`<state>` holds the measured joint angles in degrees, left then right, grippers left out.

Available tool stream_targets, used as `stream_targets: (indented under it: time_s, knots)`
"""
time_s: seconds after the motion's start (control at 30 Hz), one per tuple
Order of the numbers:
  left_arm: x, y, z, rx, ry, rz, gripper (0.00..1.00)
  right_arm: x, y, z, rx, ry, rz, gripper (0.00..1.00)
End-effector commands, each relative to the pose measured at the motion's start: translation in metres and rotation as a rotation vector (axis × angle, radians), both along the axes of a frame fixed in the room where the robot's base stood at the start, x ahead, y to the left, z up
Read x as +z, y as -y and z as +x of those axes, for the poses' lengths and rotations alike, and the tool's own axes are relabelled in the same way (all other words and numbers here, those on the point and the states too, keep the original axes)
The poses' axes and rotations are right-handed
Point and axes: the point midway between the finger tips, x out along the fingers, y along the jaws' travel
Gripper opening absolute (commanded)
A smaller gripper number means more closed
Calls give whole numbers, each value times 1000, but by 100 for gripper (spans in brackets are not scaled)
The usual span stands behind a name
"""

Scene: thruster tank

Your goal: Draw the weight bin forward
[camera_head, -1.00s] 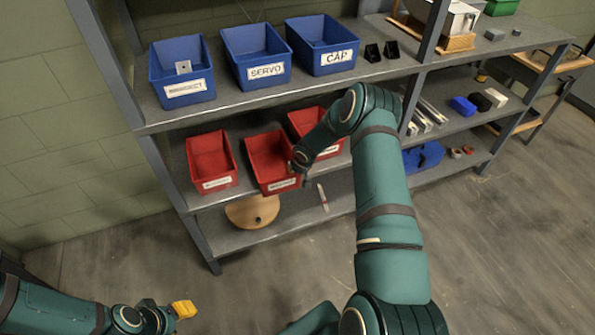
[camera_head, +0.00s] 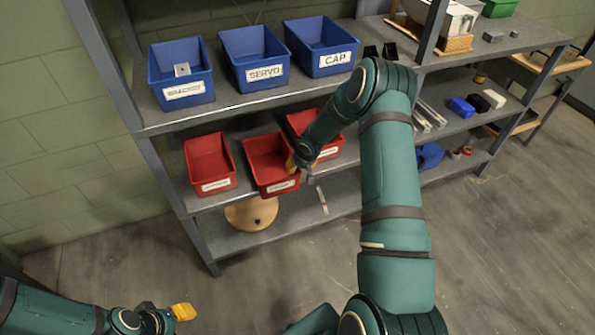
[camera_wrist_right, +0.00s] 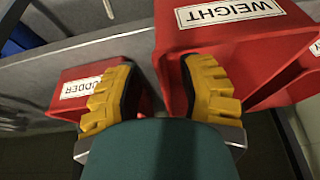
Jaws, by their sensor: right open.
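The weight bin (camera_head: 258,152) is the middle of three red bins on the middle shelf in the head view. Its label reads WEIGHT in the right wrist view (camera_wrist_right: 231,12). My right gripper (camera_head: 294,165) is at its front right corner. In the right wrist view my right gripper (camera_wrist_right: 158,88) is open, its yellow fingers spread. One finger overlaps the weight bin and the other overlaps the neighbouring red bin, whose label ends in DDER (camera_wrist_right: 92,85). Whether a finger touches the weight bin cannot be told. My left gripper (camera_head: 184,312) is low at the left, away from the shelves; its jaw gap is unclear.
Another red bin (camera_head: 209,160) stands left of the weight bin, and the third (camera_head: 318,128) stands to its right. A round wooden object (camera_head: 250,214) sits on the lower shelf. The floor in front is clear.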

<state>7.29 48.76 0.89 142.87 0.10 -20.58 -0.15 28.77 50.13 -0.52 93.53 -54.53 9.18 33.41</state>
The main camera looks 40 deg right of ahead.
Motion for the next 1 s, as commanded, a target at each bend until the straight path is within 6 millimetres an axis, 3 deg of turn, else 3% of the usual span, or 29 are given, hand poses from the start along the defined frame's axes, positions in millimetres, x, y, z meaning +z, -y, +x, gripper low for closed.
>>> stream_targets:
  time_s: [0.1,0.33,1.0]
  knots:
    - [0,0,0,0,0,0,47,22,-1,-8,0,1,-1,39]
    - [0,0,0,0,0,0,47,45,-3,-18,-1,0,0,39]
    - [0,0,0,0,0,0,47,49,-3,-21,0,-1,0,39]
